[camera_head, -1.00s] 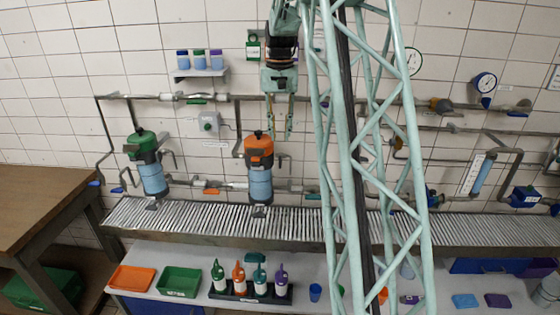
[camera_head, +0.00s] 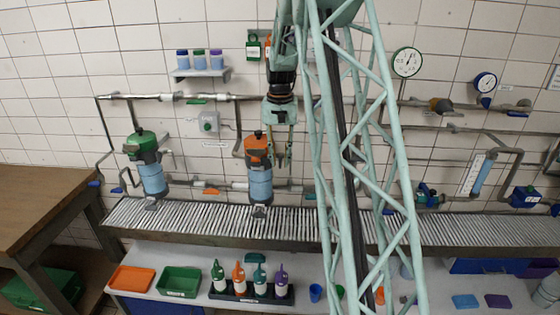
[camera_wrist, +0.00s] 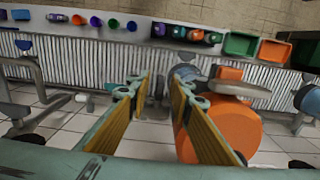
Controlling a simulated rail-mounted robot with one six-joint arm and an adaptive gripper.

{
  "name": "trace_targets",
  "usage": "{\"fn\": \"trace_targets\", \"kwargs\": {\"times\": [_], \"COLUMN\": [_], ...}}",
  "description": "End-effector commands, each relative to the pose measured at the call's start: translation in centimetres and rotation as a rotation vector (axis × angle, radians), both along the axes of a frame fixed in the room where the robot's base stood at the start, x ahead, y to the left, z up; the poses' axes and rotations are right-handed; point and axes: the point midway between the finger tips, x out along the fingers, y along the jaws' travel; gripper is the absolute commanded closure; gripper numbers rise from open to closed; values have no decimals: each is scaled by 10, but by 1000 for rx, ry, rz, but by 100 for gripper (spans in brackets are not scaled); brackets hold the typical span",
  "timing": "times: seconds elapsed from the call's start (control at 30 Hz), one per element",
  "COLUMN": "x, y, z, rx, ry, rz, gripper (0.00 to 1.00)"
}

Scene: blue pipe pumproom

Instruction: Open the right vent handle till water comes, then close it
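Two filter housings hang on the wall piping: a green-topped one (camera_head: 148,165) at left and an orange-topped one (camera_head: 259,170) to its right. The orange lid also shows large in the wrist view (camera_wrist: 225,135), beside the right finger. My gripper (camera_head: 281,158) points down just right of the orange lid. In the wrist view its two yellow-padded fingers (camera_wrist: 158,90) stand wide apart. Grey pipework (camera_wrist: 152,110) shows in the gap between them; I cannot tell whether it includes the vent handle. The handle is not clearly visible in the head view, and I see no water flowing.
A ribbed drain trough (camera_head: 200,220) runs below the housings. A lower shelf holds an orange tray (camera_head: 132,280), a green tray (camera_head: 180,282) and several bottles. Horizontal pipes, gauges and a wall box (camera_head: 207,124) surround the area. A wooden table (camera_head: 35,200) stands at left.

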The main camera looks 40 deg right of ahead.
Motion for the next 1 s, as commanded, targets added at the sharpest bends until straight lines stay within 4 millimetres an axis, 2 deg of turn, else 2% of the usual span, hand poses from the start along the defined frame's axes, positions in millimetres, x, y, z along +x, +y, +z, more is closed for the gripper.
{"fn": "trace_targets", "kwargs": {"times": [0.4, 0.63, 1.0], "x": [0, 0, 1], "y": [0, 0, 2], "z": [-4, -4, -4], "rx": [0, 0, -24], "ry": [0, 0, 29], "rz": [0, 0, 3], "gripper": [80, 100, 100]}}
